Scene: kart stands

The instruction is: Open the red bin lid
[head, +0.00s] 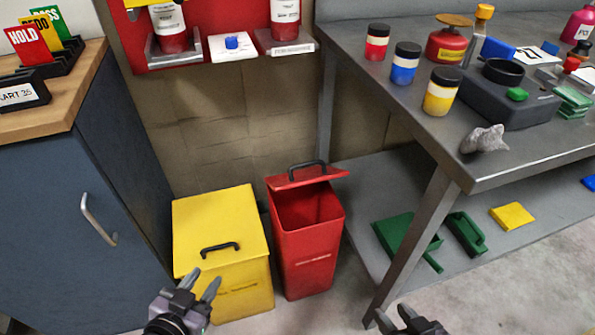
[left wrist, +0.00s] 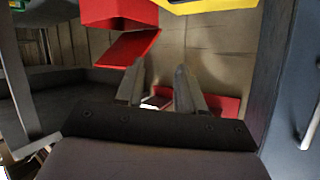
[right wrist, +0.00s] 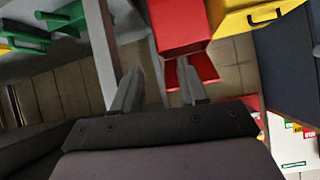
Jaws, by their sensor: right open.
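The red bin (head: 306,245) stands on the floor, upright, with its dark inside showing. Its red lid (head: 308,178) is swung up at the back, tilted, with a black handle (head: 307,167) on it. The bin (left wrist: 118,12) and raised lid (left wrist: 130,48) show at the top of the left wrist view. The bin (right wrist: 178,28) and lid (right wrist: 192,70) also show in the right wrist view. My left gripper (head: 201,283) is open and empty, over the front of the yellow bin. My right gripper (head: 394,315) is open and empty, low near the table leg, apart from the bin.
A closed yellow bin (head: 222,230) stands left of the red one. A blue-grey cabinet (head: 85,210) is at the left.

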